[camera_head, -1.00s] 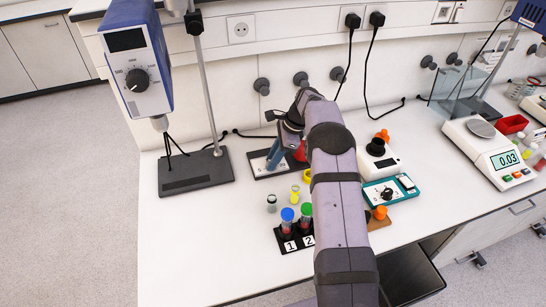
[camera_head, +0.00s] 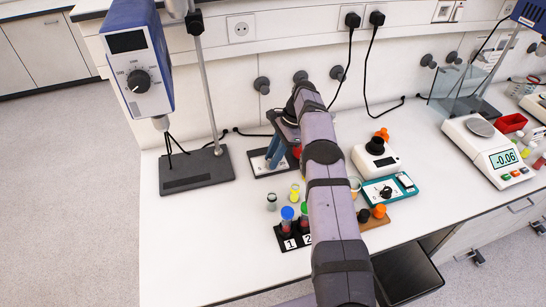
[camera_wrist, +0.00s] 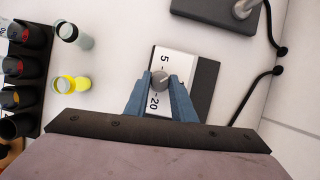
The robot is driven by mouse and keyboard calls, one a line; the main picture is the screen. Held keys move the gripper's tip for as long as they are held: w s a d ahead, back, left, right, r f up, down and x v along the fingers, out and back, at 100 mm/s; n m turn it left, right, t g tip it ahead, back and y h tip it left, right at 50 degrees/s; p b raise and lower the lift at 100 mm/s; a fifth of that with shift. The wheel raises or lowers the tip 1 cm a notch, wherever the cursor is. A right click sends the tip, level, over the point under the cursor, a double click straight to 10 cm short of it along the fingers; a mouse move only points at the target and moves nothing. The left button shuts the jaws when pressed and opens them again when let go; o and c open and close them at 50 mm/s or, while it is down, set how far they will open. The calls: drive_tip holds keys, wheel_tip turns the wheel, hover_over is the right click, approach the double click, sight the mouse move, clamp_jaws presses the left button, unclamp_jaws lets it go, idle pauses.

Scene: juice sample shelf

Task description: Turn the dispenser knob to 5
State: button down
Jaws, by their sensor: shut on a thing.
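The dispenser (camera_head: 258,166) is a white panel with a dark base, lying on the bench in the middle of the head view. It also shows in the wrist view (camera_wrist: 176,62), with the printed marks 5 and 20. Its small grey round knob (camera_wrist: 160,79) sits between those marks. My gripper (camera_wrist: 160,84) has its two blue fingers closed on either side of the knob. A light line on the knob points roughly right and slightly up in the wrist view. In the head view my gripper (camera_head: 275,152) is over the panel, and the knob is hidden.
A rack (camera_head: 289,239) with capped tubes stands in front of the dispenser, with small vials (camera_head: 294,193) between. A stirrer stand (camera_head: 196,172) is at left. A teal-based device (camera_head: 390,190) and a balance (camera_head: 488,150) are at right. The front-left bench is clear.

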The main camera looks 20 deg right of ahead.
drive_tip(key=c, duration=1.5)
unclamp_jaws()
drive_tip(key=shift+r, duration=0.1)
wheel_tip(320, 180, up, 8)
drive_tip(key=shift+r+p, duration=0.2)
drive_tip(key=shift+p, duration=0.45)
drive_tip(key=shift+r+p, duration=0.7)
